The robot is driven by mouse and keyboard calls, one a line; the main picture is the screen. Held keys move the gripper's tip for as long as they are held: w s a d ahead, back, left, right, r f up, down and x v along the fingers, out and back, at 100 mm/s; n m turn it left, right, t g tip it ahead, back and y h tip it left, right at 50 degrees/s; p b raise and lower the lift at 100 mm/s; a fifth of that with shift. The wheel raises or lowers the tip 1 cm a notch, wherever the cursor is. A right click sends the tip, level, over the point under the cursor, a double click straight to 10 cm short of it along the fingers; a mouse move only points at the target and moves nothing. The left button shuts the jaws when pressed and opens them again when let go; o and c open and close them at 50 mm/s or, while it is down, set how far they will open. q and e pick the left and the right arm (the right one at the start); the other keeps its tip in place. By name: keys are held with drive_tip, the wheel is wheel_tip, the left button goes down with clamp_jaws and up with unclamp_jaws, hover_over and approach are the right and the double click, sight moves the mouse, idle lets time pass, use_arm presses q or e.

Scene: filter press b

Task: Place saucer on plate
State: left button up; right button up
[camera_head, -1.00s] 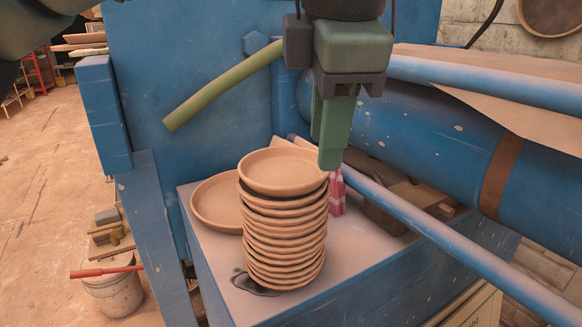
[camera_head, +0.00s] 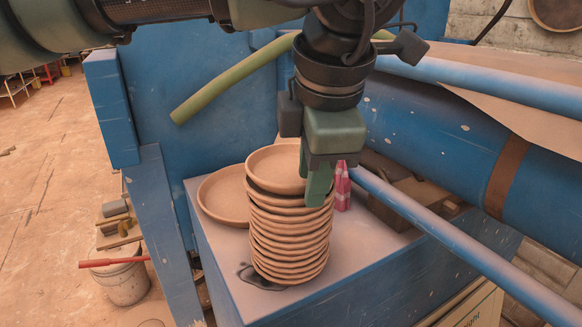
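A stack of several tan clay saucers (camera_head: 288,237) stands on the blue machine's flat ledge, with the top saucer (camera_head: 272,168) facing up. A wider, shallow tan plate (camera_head: 222,200) lies flat behind and left of the stack, partly hidden by it. My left gripper (camera_head: 310,187) points down at the right rim of the top saucer. Its green fingers look apart, one over the inside of the rim and the nearer one outside, hiding part of the rim. Contact with the rim cannot be told. My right gripper is out of view.
A small pink-red object (camera_head: 342,187) stands just right of the stack. A blue bar (camera_head: 440,236) slants past the ledge's right side. A green hose (camera_head: 232,82) sticks out above. The ledge (camera_head: 345,262) is clear in front and right of the stack.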

use_arm(q)
clamp_jaws()
idle(1.3)
